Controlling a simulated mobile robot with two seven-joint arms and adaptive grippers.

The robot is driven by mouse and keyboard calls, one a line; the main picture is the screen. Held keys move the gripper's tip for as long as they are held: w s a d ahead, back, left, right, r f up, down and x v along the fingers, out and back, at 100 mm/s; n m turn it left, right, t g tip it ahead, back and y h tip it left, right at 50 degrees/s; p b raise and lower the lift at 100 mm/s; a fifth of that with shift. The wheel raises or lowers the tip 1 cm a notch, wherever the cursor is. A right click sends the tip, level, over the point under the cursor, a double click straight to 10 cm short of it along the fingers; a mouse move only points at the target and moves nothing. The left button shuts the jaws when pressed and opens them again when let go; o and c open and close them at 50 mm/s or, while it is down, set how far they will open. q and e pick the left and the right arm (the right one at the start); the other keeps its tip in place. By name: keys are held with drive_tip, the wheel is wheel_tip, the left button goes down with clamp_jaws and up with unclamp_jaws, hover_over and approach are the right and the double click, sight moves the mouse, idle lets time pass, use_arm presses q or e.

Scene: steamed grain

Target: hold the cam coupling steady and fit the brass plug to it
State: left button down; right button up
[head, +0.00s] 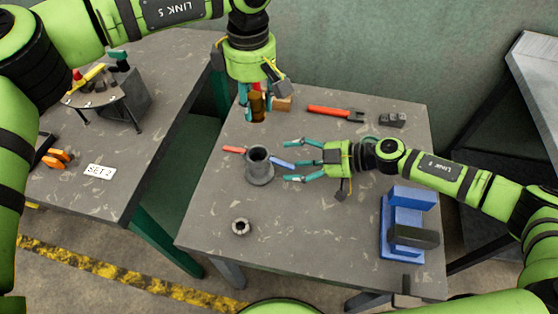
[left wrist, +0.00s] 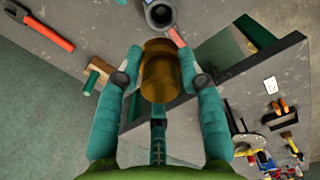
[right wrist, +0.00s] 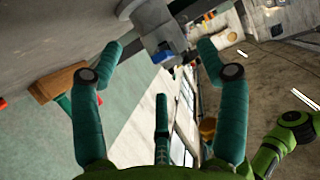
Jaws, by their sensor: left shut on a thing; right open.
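The dark grey cam coupling (head: 259,170) stands upright on the table, with a red lever on its left and a blue lever on its right. My left gripper (head: 256,102) is shut on the brass plug (left wrist: 160,75) at the table's back left, behind the coupling. Its fingers partly hide the plug in the head view. The coupling also shows at the top of the left wrist view (left wrist: 159,14). My right gripper (head: 290,161) is open just right of the coupling, fingers pointing at it, near the blue lever. The coupling lies ahead of its fingertips in the right wrist view (right wrist: 150,16).
A wooden block (head: 282,104) lies beside the left gripper. A red-handled tool (head: 332,112) and a dark block (head: 392,120) lie at the back. A grey ring (head: 241,227) lies in front. A blue fixture (head: 401,222) stands at right. The table's front middle is clear.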

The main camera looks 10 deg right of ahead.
drive_tip(key=v, duration=0.5)
drive_tip(key=shift+s+d+r, duration=0.15)
drive_tip(key=shift+d, duration=0.2)
